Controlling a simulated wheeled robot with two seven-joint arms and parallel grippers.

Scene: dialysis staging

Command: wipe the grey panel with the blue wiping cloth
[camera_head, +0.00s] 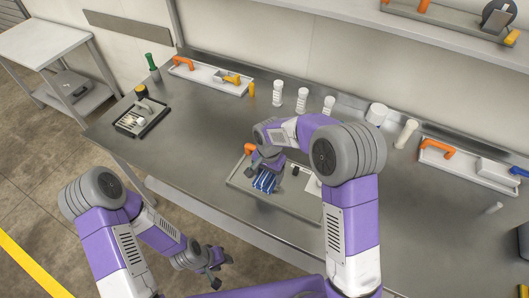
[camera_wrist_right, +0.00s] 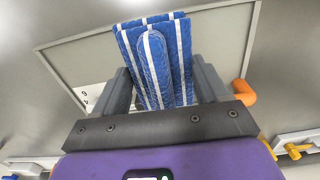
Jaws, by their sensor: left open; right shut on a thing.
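The blue wiping cloth (camera_head: 264,181) is folded and has white stripes. My right gripper (camera_head: 268,168) is shut on it over the left part of the grey panel (camera_head: 293,199). In the right wrist view the cloth (camera_wrist_right: 155,55) sits between the two dark fingers (camera_wrist_right: 160,88), in front of the grey panel (camera_wrist_right: 85,62) with its pale rim. I cannot tell whether the cloth touches the panel. My right arm hides part of the panel in the head view. My left gripper (camera_head: 213,270) is open and empty, low in front of the bench edge.
The steel bench (camera_head: 200,130) holds a dark tray (camera_head: 142,117) at left, white trays with orange handles (camera_head: 208,77) (camera_head: 465,165) at back and right, and several white bottles (camera_head: 302,99) along the back. An orange handle (camera_head: 249,149) is by the panel's far left corner. A side cart (camera_head: 45,42) stands at far left.

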